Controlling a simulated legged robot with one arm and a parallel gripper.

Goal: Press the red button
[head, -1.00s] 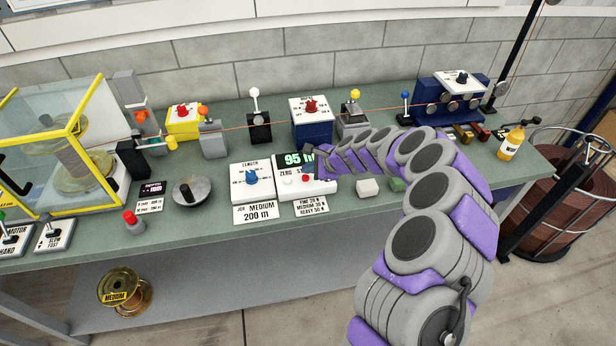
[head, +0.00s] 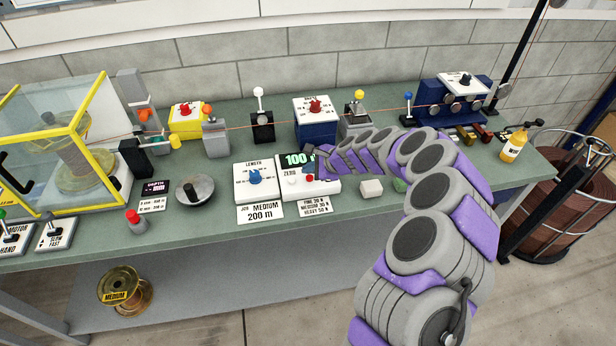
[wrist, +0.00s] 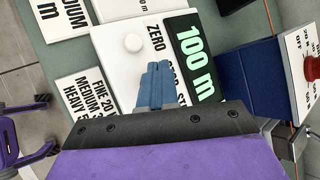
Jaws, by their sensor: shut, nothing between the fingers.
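The red button (head: 309,178) sits on the front of a white counter box (head: 325,188), right of a white button (head: 292,182). In the wrist view the white button (wrist: 133,43) shows beside the word ZERO, and the red button is hidden behind my fingers. My gripper (wrist: 157,72) is shut and empty, its blue fingers over the box by the STOP label. In the head view my gripper (head: 318,166) is just beside the red button; I cannot tell whether it touches. The green display (wrist: 194,58) reads 100 m.
A white LENGTH box with a blue knob (head: 255,177) stands left of the counter. A navy box with a red knob (head: 315,106) is behind it. A separate red-topped post (head: 133,217) stands at the bench's front left. A white block (head: 371,188) lies to the right.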

